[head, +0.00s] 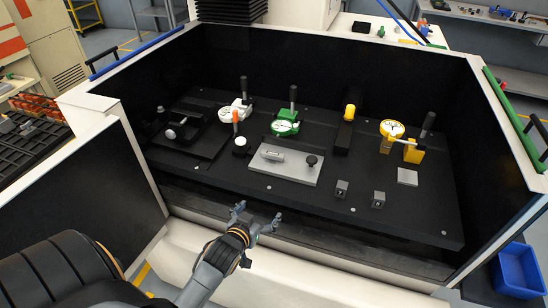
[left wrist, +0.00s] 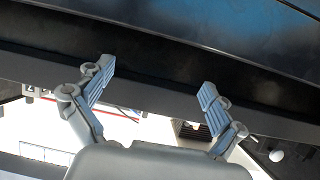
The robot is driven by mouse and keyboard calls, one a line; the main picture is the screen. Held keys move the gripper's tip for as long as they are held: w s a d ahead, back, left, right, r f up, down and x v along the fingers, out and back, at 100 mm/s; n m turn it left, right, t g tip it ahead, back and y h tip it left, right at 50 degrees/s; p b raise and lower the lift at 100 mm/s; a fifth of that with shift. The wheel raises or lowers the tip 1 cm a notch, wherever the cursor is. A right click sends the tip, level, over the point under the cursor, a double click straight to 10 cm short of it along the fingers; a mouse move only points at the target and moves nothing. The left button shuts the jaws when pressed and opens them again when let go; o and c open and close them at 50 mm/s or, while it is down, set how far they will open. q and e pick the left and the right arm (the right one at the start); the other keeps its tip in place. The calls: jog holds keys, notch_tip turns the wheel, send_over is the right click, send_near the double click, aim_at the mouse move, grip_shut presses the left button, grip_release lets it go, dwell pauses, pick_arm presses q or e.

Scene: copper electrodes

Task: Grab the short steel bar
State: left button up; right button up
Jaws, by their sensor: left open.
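A short steel bar (head: 272,154) lies on a light grey plate (head: 290,172) in the middle of the black work surface in the head view. My left gripper (head: 257,213) is open and empty at the front edge of the machine bed, nearer to me than the plate and well apart from the bar. In the left wrist view its two fingers (left wrist: 157,75) are spread with nothing between them, in front of a dark edge. The bar cannot be made out in that view. My right gripper is not in view.
A green clamp (head: 285,128), a white clamp (head: 232,112) and a yellow clamp (head: 393,130) stand behind the plate. A black knob (head: 312,161) rises from the plate's right end. Two small grey blocks (head: 342,188) (head: 378,200) sit right of it. Dark walls enclose the bed.

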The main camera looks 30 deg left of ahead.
pick_arm(q)
jog(key=t+y, duration=0.1)
jog(key=t, duration=0.1)
send_near(272, 155)
jog(key=w, duration=0.1)
jog(key=w+a, duration=0.1)
jog(key=w, duration=0.1)
jog(key=shift+f+n+p, duration=0.25)
jog(key=shift+n+p, duration=0.15)
jog(key=shift+p+x, duration=0.7)
jog(key=shift+x, duration=2.35)
jog(key=shift+d+f, duration=0.1)
jog(key=c, duration=1.4)
